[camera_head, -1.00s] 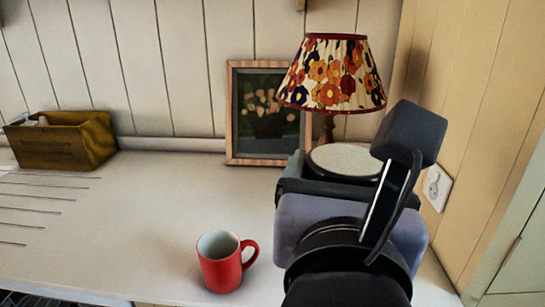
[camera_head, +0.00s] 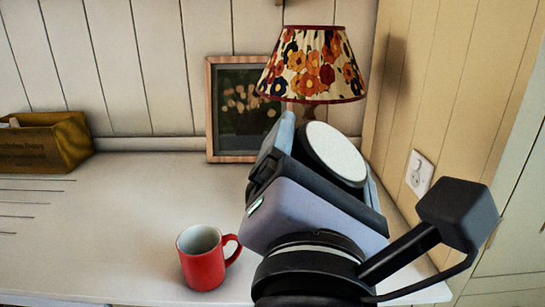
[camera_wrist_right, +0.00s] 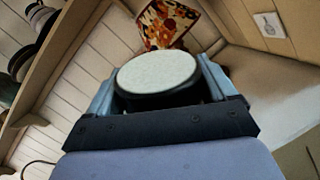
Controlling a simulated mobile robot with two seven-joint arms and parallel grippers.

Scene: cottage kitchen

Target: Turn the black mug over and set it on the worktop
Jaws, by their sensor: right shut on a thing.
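The black mug (camera_head: 336,152) is between the fingers of my right gripper (camera_head: 322,168), held above the worktop (camera_head: 120,225). A pale, flat-looking round face, seemingly its base, points up and tilts to the right in the head view. In the wrist view the black mug (camera_wrist_right: 158,73) shows the same pale face, with a finger of my right gripper (camera_wrist_right: 160,90) on each side. The mug's handle and its other end are hidden. My left gripper is out of view.
A red mug (camera_head: 203,268) stands upright on the worktop, just left of my right gripper. Behind are a framed picture (camera_head: 238,120) and a flowered lamp (camera_head: 312,70). A wooden box (camera_head: 45,145) is at the left. The worktop between box and red mug is clear.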

